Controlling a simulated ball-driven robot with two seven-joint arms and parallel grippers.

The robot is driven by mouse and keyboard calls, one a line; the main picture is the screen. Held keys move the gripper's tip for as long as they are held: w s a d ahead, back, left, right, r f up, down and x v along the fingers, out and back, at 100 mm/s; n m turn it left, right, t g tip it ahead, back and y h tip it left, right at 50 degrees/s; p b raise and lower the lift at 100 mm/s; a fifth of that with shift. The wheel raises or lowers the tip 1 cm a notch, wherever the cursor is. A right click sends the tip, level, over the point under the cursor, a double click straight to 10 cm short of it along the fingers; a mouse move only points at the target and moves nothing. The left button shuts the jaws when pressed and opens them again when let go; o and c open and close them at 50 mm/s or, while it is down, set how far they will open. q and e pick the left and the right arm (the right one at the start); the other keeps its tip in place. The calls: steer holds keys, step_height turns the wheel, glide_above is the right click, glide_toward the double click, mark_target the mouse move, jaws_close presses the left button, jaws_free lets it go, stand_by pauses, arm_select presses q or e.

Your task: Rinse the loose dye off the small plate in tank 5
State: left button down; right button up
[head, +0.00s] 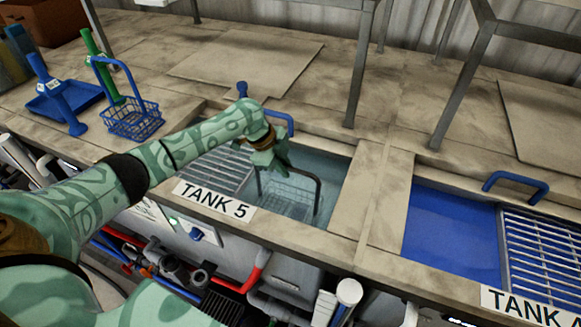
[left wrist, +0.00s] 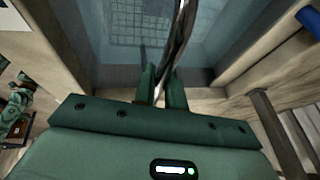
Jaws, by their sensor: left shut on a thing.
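Tank 5 (head: 335,165) holds pale, clear bluish liquid, and its label (head: 214,199) is on the front edge. A wire basket (head: 288,200) with a dark arched handle (head: 303,176) is down in the liquid. My left gripper (head: 270,163) is over tank 5, shut on the handle. In the left wrist view, the fingers (left wrist: 163,90) close on the dark handle (left wrist: 178,45), with the basket's mesh (left wrist: 130,28) blurred below. I cannot make out the small plate; the basket's contents are unclear. My right gripper is not in view.
A slatted metal grid (head: 212,168) lies left of the liquid. A tank of deep blue liquid (head: 450,232) with another grid (head: 545,255) is at right. A blue basket (head: 132,120) and blue tray (head: 68,101) stand at left. Frame legs (head: 362,65) rise behind.

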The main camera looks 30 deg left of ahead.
arm_select(q)
steer(key=shift+a+r, duration=0.1)
steer(key=shift+a, duration=0.9)
steer(key=shift+w+d+r+p, duration=0.1)
steer(key=shift+d+p, duration=0.3)
steer(key=shift+d, duration=0.6)
steer(key=shift+w+d+p, duration=0.1)
steer(key=shift+d+p, duration=0.4)
steer(key=shift+d, duration=0.75)
steer(key=shift+a, duration=2.35)
steer(key=shift+d+p, duration=0.35)
steer(key=shift+d, duration=0.75)
